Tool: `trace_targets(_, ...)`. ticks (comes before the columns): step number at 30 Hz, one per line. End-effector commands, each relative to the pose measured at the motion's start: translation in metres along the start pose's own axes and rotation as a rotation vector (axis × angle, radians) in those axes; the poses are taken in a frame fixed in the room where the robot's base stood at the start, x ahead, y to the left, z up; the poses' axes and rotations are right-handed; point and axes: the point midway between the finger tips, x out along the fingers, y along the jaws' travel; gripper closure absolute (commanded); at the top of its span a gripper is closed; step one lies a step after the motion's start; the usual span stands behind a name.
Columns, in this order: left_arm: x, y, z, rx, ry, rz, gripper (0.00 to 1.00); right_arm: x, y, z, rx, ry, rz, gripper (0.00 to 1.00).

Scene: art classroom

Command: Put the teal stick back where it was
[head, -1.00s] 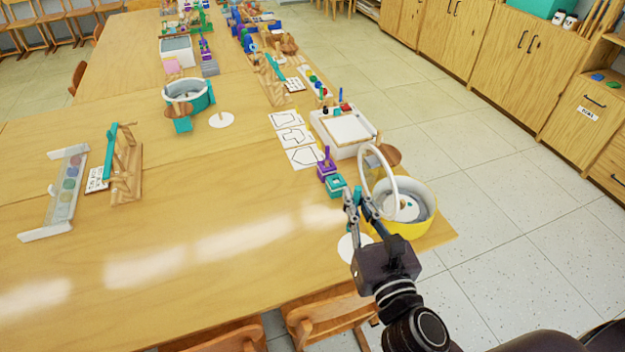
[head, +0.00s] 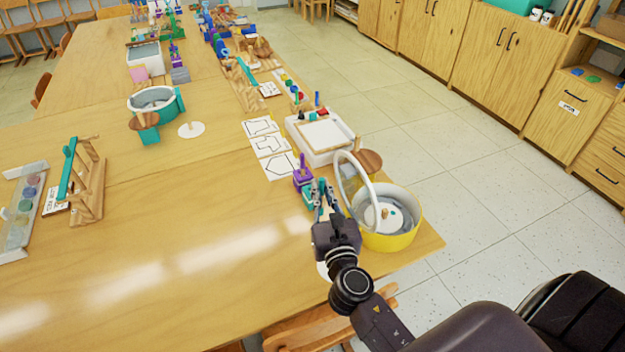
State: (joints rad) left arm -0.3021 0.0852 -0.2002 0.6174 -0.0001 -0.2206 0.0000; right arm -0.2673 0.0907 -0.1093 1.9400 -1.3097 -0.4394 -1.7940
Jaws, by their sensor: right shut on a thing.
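My right gripper (head: 324,186) is shut on a thin teal piece, probably the teal stick (head: 319,198); the fingers hide most of it. It is just right of a teal block stack (head: 308,196) and left of a white ring (head: 357,180); contact with either cannot be told. Other teal bars rest on a wooden rack (head: 96,190) at the left and on a farther wooden rack (head: 243,92). My left gripper is not in view.
A yellow tub (head: 398,238) stands near the table's right corner, with a brown disc (head: 368,162) behind it. A purple block stack (head: 302,176), outline cards (head: 270,145) and a white tray (head: 318,150) lie beyond. The middle of the wooden table (head: 180,225) is clear.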

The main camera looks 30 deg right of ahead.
Motion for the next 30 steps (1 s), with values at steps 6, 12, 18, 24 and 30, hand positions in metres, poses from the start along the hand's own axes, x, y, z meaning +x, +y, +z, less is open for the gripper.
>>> trace_targets(6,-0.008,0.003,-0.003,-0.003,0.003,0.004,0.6,0.059,0.0,0.002,0.0,-0.002,-0.001,1.0)
trace_targets(12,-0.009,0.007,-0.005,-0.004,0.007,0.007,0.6,0.101,0.0,0.001,0.001,-0.002,0.0,1.0)
trace_targets(18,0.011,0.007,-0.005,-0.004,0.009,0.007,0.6,0.106,0.0,-0.03,0.002,0.003,0.0,1.0)
trace_targets(24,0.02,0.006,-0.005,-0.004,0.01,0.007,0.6,0.106,0.0,-0.042,0.001,0.002,0.0,1.0)
trace_targets(30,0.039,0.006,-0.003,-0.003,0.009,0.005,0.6,0.106,0.0,-0.069,0.0,0.001,0.0,1.0)
